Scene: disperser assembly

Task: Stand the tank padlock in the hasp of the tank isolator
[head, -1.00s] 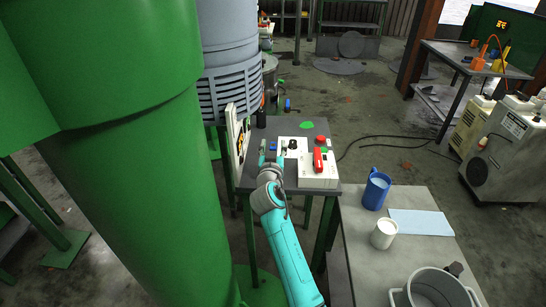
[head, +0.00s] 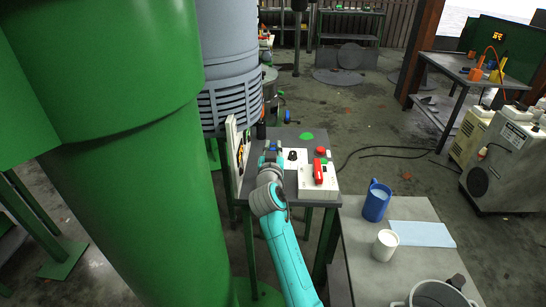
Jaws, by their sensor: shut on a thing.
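My gripper (head: 270,153) is small in the head view, low over the left part of the dark bench (head: 305,136). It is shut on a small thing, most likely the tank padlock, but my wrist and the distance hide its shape. A white switch box (head: 318,184) with a red handle stands on the bench to the right of my gripper. A smaller white box with a black knob (head: 292,155) stands between them. I cannot tell which box is the tank isolator, and no hasp shows clearly.
A white upright panel (head: 232,150) stands just left of my gripper, beside the big green column (head: 140,190). A dark bottle (head: 261,130) and a green dome (head: 306,136) are at the back of the bench. A blue jug (head: 376,200) and white mug (head: 385,245) stand on the right table.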

